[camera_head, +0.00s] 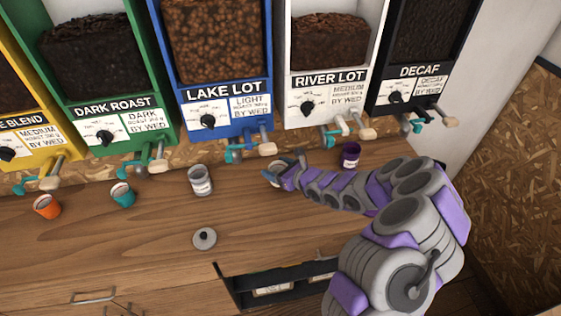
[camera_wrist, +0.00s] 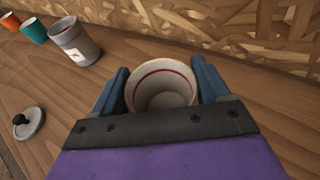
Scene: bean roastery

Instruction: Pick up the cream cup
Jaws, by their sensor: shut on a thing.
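The cream cup (camera_wrist: 162,88) is upright between the two blue fingers of my gripper (camera_wrist: 160,92) in the wrist view. Its open top faces the camera, and a dark red line runs around the inside. The fingers press on its left and right sides. In the head view my gripper (camera_head: 277,172) is over the counter below the blue and white dispensers, and the cream cup (camera_head: 276,165) is mostly hidden behind the fingers. I cannot tell whether its base touches the counter.
A grey canister (camera_head: 200,181), teal cup (camera_head: 122,195) and orange cup (camera_head: 47,207) stand left on the wooden counter (camera_head: 110,250). A grey lid (camera_head: 204,238) lies in front. A purple cup (camera_head: 350,155) stands to the right. Dispenser taps (camera_head: 250,147) overhang the back. An open drawer (camera_head: 270,283) is below.

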